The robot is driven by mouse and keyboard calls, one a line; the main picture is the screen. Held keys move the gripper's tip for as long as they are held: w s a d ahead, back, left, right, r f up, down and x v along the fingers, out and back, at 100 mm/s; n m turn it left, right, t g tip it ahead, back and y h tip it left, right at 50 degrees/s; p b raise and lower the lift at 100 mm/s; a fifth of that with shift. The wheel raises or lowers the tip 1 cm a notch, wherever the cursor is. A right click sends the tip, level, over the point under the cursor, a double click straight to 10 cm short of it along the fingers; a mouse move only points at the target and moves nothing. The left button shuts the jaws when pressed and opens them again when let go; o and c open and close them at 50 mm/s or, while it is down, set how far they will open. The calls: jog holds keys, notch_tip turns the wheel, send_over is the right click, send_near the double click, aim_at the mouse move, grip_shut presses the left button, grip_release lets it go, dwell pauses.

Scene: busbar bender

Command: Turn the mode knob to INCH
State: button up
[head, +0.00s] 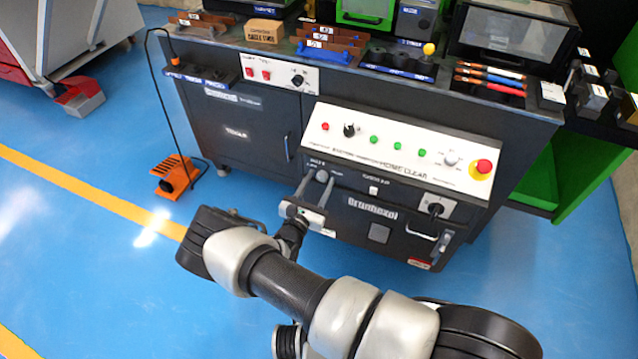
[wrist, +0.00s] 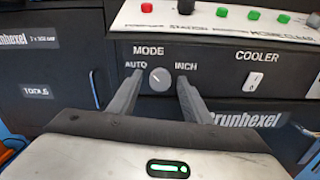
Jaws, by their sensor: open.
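The mode knob (wrist: 159,79) is a small round grey knob on the dark front panel, between the labels AUTO and INCH in the wrist view. Its pale mark seems to point up and left, toward AUTO. In the head view the knob (head: 322,175) shows at the left end of the panel. My gripper (wrist: 158,84) is open, with one finger on each side of the knob in the picture. I cannot tell whether either finger touches it. In the head view my gripper (head: 313,190) is at the panel's left end, right by the knob.
A cooler switch (wrist: 256,80) sits right of the knob. Above is a sloped white control panel (head: 400,150) with buttons and a red emergency stop (head: 484,166). A cabinet handle (head: 287,148) is to the left. An orange foot pedal (head: 175,173) stands on the blue floor.

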jog(key=c, duration=1.1)
jog(key=shift+o, duration=0.2)
jog(key=shift+m, duration=0.4)
jog(key=m+p, duration=0.1)
jog(key=m, duration=0.3)
jog(key=shift+r+p, duration=0.1)
jog(key=shift+p, duration=0.25)
jog(key=m+p, duration=0.1)
jog(key=m, duration=0.3)
jog(key=shift+p, duration=0.3)
jog(key=m+p, duration=0.1)
jog(key=m, duration=0.4)
jog(key=shift+p, duration=0.35)
jog(key=shift+m+p, duration=0.75)
jog(key=shift+m, duration=1.25)
